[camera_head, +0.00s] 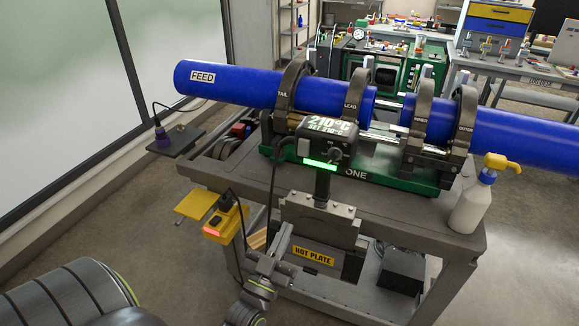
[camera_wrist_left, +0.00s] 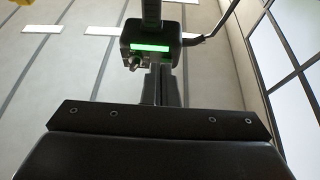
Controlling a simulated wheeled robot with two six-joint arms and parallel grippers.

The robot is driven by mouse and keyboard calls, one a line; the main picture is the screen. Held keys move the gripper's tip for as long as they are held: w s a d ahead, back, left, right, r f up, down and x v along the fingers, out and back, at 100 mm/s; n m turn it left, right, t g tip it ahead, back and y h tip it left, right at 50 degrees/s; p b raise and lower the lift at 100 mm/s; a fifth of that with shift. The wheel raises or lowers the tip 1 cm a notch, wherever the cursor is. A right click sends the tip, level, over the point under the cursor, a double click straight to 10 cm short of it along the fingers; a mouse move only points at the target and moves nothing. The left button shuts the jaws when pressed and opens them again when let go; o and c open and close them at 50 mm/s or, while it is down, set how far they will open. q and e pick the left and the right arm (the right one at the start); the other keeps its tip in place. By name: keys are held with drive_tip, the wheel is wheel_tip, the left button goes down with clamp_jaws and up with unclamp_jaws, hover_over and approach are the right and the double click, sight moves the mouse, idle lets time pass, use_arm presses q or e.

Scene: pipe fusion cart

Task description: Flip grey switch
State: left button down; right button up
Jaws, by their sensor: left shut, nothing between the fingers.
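The dark control box (camera_head: 313,145) of the hot plate stands on a post at the front of the cart, with a "210°C" readout and a lit green bar. A small grey switch (camera_head: 336,153) sits on its face by the bar. In the left wrist view the box appears upside down, with the grey switch (camera_wrist_left: 135,63) below the green bar. My left gripper (camera_head: 273,261) is low in front of the cart, below the box and apart from it. It is shut and empty. In its wrist view the fingers (camera_wrist_left: 160,82) point toward the box. My right gripper is out of view.
Blue pipes (camera_head: 235,84) lie in clamps above the cart (camera_head: 400,232). A white pump bottle (camera_head: 471,205) stands at its right corner. A yellow box (camera_head: 224,222) with a red light hangs at the left. A cable runs from the control box. Workbenches stand behind.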

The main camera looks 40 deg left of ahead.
sight(302, 147)
use_arm(q)
wheel_tip(302, 147, up, 7)
drive_tip(key=s+n+t+y, duration=0.1)
drive_tip(key=s+t, duration=0.1)
drive_tip(key=shift+s+a+y, duration=0.15)
drive_tip(key=shift+a+y, duration=0.25)
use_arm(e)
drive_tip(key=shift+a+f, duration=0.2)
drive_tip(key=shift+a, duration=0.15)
use_arm(q)
drive_tip(key=shift+r, duration=0.1)
